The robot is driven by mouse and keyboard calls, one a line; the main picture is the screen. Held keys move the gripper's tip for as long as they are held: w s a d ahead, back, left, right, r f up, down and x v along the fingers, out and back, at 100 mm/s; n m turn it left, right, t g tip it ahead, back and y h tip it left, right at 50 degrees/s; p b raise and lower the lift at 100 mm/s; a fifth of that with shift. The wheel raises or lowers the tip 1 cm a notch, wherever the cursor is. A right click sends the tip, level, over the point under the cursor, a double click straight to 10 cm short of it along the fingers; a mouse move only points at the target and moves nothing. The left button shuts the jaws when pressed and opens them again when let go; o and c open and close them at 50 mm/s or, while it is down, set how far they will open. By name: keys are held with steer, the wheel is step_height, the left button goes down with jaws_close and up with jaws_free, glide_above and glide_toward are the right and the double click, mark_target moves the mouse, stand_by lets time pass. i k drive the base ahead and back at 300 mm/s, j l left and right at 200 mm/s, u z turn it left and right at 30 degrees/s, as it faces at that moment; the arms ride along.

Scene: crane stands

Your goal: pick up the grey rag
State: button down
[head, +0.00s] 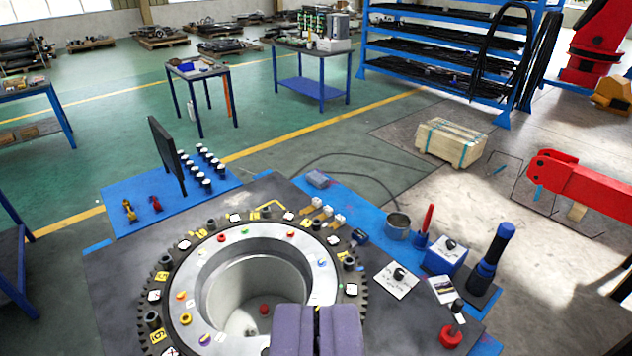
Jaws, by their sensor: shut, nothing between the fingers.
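A small crumpled grey-blue cloth (318,179), which looks like the grey rag, lies on the blue surface at the far edge of the dark worktable (115,275). My gripper (316,312) shows at the bottom centre with its two purple-grey fingers together. It is empty and well nearer to me than the cloth, over the near side of the large toothed ring. Nothing covers the cloth.
The toothed ring (164,265) with its deep round hole lies between gripper and cloth. Small yellow-and-white parts (325,212), a metal cup (397,226), a red-handled tool (427,220) and a dark blue upright handle (494,250) stand right. A black panel (167,155) stands left.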

mark_target(319, 180)
steer(key=i+l+z, duration=0.2)
steer(key=l, duration=0.25)
steer(key=i+l+z, duration=0.2)
steer(key=l, duration=0.2)
steer(key=l+z, duration=0.2)
steer(key=l, duration=0.2)
steer(key=i+l+z, duration=0.35)
steer(key=i+l, duration=0.15)
steer(key=i+l+z, duration=0.2)
steer(key=i, duration=0.3)
steer(key=i+l+z, duration=0.15)
steer(key=i, duration=0.25)
steer(key=i+u, duration=0.45)
steer(key=i, duration=0.2)
steer(key=i+l+u, duration=0.2)
steer(key=i+u, duration=0.3)
steer(key=i, duration=0.15)
steer(key=i+j+u, duration=0.2)
steer(key=i+u, duration=0.6)
steer(key=i, duration=0.15)
steer(key=i+l+u, duration=0.1)
steer(key=i+u, duration=0.25)
steer(key=i, duration=0.15)
steer(key=i+l+u, duration=0.25)
steer(key=i+u, duration=0.6)
steer(key=i, duration=0.25)
steer(key=i+l+u, duration=0.2)
steer(key=i+u, duration=0.25)
steer(key=i, duration=0.25)
